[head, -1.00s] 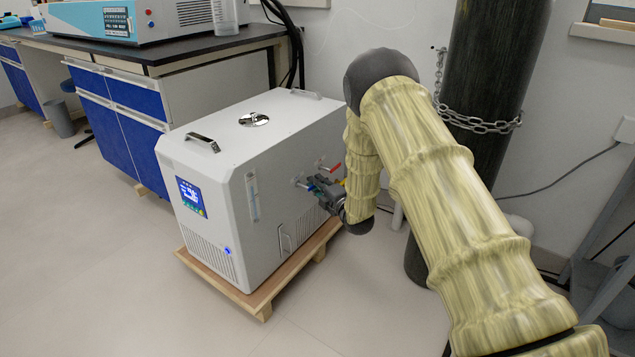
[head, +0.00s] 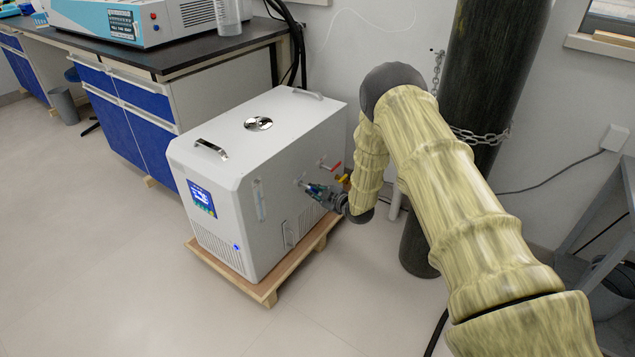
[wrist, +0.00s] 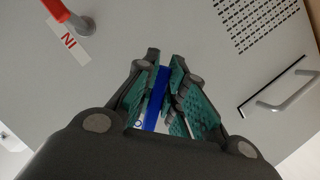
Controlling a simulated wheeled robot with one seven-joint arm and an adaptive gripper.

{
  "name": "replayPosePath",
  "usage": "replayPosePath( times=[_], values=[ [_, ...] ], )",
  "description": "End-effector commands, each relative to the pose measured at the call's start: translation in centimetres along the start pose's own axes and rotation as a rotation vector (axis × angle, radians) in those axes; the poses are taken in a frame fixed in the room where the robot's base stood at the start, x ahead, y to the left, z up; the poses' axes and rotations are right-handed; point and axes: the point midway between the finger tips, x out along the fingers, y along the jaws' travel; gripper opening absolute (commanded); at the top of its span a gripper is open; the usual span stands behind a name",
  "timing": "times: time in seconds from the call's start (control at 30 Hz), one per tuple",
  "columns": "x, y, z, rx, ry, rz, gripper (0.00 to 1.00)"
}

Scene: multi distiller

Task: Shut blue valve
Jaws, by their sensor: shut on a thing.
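The blue valve (wrist: 156,98) shows in the wrist view as a blue handle strip between the two green-padded fingers. My gripper (wrist: 165,62) is shut on this handle, with the grey side panel of the machine beyond it. In the head view my gripper (head: 318,190) is at the right side of the white machine (head: 280,200), below a red valve. The blue handle is mostly hidden by the fingers there. The gripper's body covers the lower part of the wrist view.
A red valve (head: 333,168), also in the wrist view (wrist: 57,10) beside an "IN" label, is close to my gripper. A yellow part (head: 343,179) is next to it. The machine stands on a wooden pallet (head: 268,292). A dark cylinder (head: 500,90) stands behind my arm.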

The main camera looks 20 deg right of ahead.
Motion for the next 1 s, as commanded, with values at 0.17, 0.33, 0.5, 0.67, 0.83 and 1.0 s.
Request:
replayPosePath(
  times=[0.17, 0.33, 0.5, 0.67, 0.83, 1.0],
  values=[
    [-0.2, -0.3, -0.2, 0.153, -0.001, -0.062, 0.0],
    [-0.3, -1.0, -0.2, 0.297, -0.002, -0.122, 0.0],
    [-0.3, -1.6, -0.4, 0.423, -0.002, -0.173, 0.0],
    [-0.3, -2.0, -0.5, 0.517, -0.001, -0.211, 0.0],
    [-0.4, -2.2, -0.7, 0.584, 0.0, -0.24, 0.0],
    [-0.4, -2.4, -0.8, 0.62, 0.0, -0.256, 0.0]
  ],
)
